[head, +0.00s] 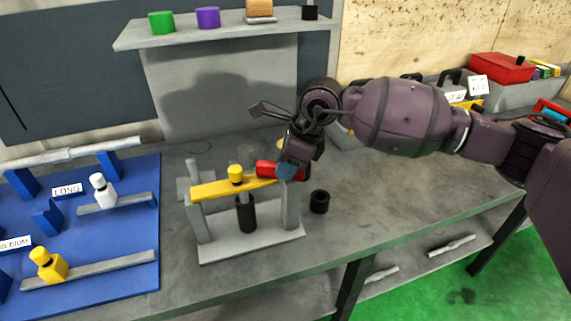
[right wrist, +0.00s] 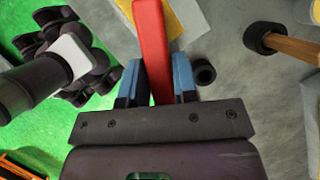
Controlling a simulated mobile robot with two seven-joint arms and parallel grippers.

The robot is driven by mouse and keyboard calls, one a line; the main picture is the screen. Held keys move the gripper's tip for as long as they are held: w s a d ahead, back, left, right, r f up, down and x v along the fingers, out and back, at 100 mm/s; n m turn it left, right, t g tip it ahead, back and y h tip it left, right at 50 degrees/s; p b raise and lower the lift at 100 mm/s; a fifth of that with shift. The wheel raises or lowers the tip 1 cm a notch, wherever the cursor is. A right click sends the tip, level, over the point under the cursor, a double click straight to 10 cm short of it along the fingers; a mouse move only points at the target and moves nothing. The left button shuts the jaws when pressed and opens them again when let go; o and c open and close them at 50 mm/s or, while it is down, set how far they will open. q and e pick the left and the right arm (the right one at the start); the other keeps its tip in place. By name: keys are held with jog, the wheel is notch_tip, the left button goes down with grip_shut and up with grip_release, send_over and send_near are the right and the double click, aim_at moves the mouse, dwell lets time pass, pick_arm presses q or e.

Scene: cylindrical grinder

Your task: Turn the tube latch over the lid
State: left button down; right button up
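A grey stand (head: 250,244) with two uprights is on the workbench. A yellow latch bar (head: 215,189) spans between the uprights and ends at the right in a red handle (head: 267,168). A yellow knob (head: 236,174) shows at the bar's middle. A black tube (head: 246,213) stands below the bar; I cannot tell a separate lid. My right gripper (head: 286,171) is at the red handle. In the right wrist view the handle (right wrist: 151,45) lies between the blue fingers (right wrist: 160,82), which appear shut on it. My left gripper is not in view.
A short black ring (head: 319,201) lies right of the stand. A blue board (head: 110,245) with labelled holders is at the left. A shelf (head: 225,31) above holds coloured cylinders. A red box (head: 502,67) is at the back right. The bench front right is clear.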

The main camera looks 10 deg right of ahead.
jog(key=o, duration=0.3)
jog(key=shift+o, duration=0.2)
jog(key=v, duration=1)
jog(key=shift+r+p, duration=0.35)
jog(key=shift+r, duration=0.05)
jog(key=shift+d, duration=0.1)
